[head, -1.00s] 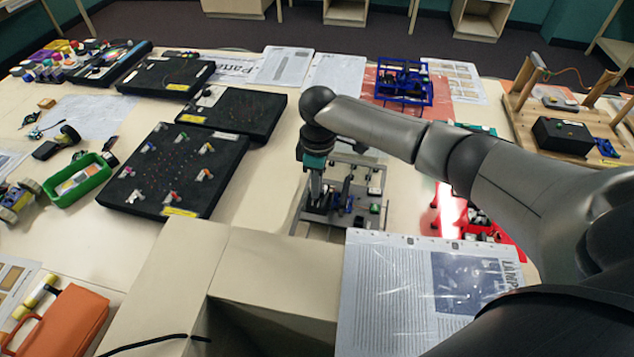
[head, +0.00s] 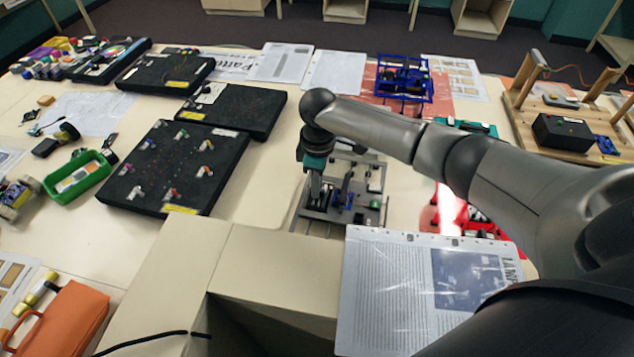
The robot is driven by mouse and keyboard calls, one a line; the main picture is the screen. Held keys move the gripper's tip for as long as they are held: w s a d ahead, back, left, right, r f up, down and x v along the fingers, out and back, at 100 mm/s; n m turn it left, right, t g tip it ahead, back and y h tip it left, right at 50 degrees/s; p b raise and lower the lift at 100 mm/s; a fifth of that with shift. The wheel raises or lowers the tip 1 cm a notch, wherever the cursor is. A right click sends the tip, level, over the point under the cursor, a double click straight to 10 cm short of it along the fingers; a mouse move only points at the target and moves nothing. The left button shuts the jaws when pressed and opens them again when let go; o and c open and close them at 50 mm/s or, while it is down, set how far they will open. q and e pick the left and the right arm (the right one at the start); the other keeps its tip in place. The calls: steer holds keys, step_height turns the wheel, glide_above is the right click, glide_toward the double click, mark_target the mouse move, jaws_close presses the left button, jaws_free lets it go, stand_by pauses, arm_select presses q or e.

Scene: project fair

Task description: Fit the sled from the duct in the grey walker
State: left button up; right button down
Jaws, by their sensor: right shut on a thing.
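The grey walker (head: 372,184), an open grey frame with dark, blue and green parts inside, sits on the table at the middle of the head view. My right gripper (head: 315,198) points down at its left side, overlapping the frame in the picture. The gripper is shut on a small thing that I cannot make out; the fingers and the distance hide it. I cannot tell whether it is the sled, or whether it touches the walker. I cannot pick out the duct. My left gripper is not in view.
A blue frame (head: 428,90) stands behind the grey walker and a red one (head: 462,222) to its right, partly behind my arm. Black boards (head: 150,190) lie to the left. A plastic-sleeved sheet (head: 390,290) lies in front. A wooden rig (head: 520,115) stands at the right.

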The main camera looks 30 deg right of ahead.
steer(key=shift+f+p, duration=0.35)
steer(key=shift+p, duration=0.05)
stand_by(1.3)
steer(key=c, duration=0.8)
jaws_free()
steer(key=shift+r+p, duration=3.75)
steer(key=shift+p, duration=0.4)
